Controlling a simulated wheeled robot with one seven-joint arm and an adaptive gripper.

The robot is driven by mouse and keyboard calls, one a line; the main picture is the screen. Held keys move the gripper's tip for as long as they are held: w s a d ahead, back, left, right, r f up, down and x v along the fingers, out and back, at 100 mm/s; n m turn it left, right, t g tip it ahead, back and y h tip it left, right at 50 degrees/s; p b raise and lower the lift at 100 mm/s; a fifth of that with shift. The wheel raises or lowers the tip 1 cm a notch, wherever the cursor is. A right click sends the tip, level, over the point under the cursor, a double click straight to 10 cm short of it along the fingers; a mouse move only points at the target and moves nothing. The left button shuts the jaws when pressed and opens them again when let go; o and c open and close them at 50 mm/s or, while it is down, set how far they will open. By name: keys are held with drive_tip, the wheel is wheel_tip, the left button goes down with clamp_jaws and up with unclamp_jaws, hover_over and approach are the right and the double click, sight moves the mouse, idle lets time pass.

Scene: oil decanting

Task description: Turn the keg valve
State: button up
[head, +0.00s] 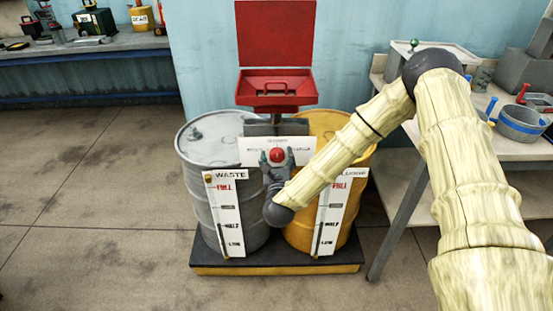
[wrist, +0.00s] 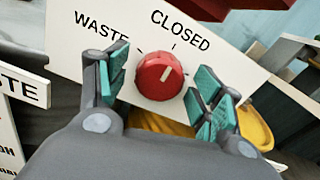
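The keg valve is a red round knob (wrist: 160,76) on a white panel (wrist: 210,62); it also shows in the head view (head: 277,154). A pale mark on the knob points roughly toward the word CLOSED. WASTE is printed to the left; the right-hand label is hidden. My gripper (wrist: 162,86) is open, with its teal-padded fingers on either side of the knob. A small gap shows at the left finger; whether the right finger touches is unclear. In the head view, my gripper (head: 276,163) is in front of the panel, between the grey waste keg (head: 210,150) and the yellow keg (head: 354,163).
The kegs stand on a dark, yellow-edged platform (head: 276,257) with white level gauges in front. A red open box (head: 277,90) is above the panel. A side table (head: 525,147) with containers stands right. A workbench (head: 85,45) is back left. The left floor is clear.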

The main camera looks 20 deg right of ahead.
drive_tip(key=c, duration=0.9)
drive_tip(key=shift+n, duration=0.4)
drive_tip(key=shift+n+b, duration=0.55)
drive_tip(key=shift+n, duration=0.55)
drive_tip(key=n, duration=0.3)
drive_tip(key=shift+n+b, duration=0.3)
drive_tip(key=n, duration=0.3)
drive_tip(key=shift+n, duration=2.2)
drive_tip(key=shift+o, duration=0.2)
